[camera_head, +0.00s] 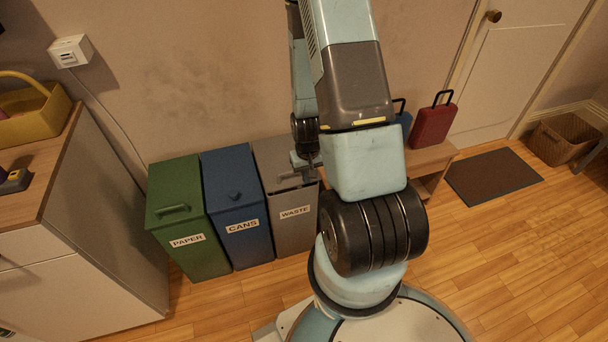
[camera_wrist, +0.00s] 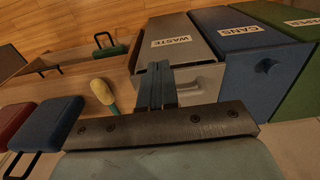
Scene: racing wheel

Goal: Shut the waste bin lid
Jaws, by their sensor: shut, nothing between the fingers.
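The grey waste bin (camera_head: 297,222) stands at the right end of a row of three bins, its front label facing out. Its lid (camera_head: 270,153) lies down over the bin, with a bar handle near the front. I cannot tell whether a small gap is left at the rim. In the wrist view the waste bin (camera_wrist: 152,58) is tipped over in the picture, and my fingers hide part of its lid (camera_wrist: 207,82). My gripper (camera_head: 313,162) is shut and empty, at the lid's right side. Its fingers also show in the wrist view (camera_wrist: 156,72). Contact is unclear.
The blue cans bin (camera_head: 240,205) and green paper bin (camera_head: 180,215) stand to the left, lids down. A low wooden bench (camera_head: 432,160) with red (camera_head: 433,122) and blue (camera_head: 403,118) cases is on the right. A white cabinet (camera_head: 85,245) stands far left.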

